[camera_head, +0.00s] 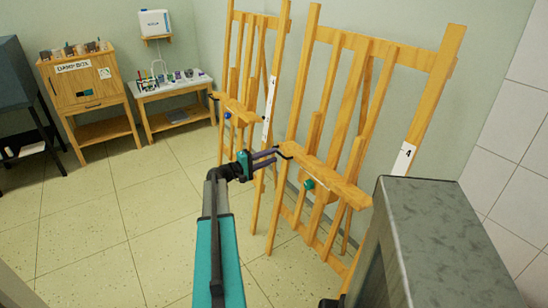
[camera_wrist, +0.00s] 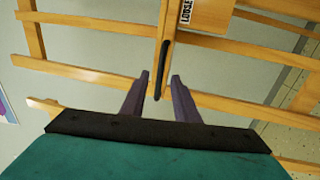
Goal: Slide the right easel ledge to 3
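The right easel (camera_head: 361,100) is wooden, with a ledge (camera_head: 325,178) across its middle. The ledge has a dark handle (camera_head: 284,151) at its left end and a green knob (camera_head: 309,185) on its front. A white strip marked 4 (camera_head: 404,157) is on its right post. My gripper (camera_head: 276,153) is at the handle, fingers pointing at it. In the wrist view my gripper (camera_wrist: 160,75) is open, and the black handle (camera_wrist: 165,58) shows between the fingers, with gaps on both sides. A label reading LOOSE (camera_wrist: 187,12) is on the wood beside it. The number 3 is not readable.
The left easel (camera_head: 237,60), with a blue knob (camera_head: 228,115), stands close behind my gripper. A grey mottled-top block (camera_head: 445,225) fills the lower right. A wooden cabinet (camera_head: 88,88) and a low table (camera_head: 172,90) stand at the back left. The tiled floor at left is clear.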

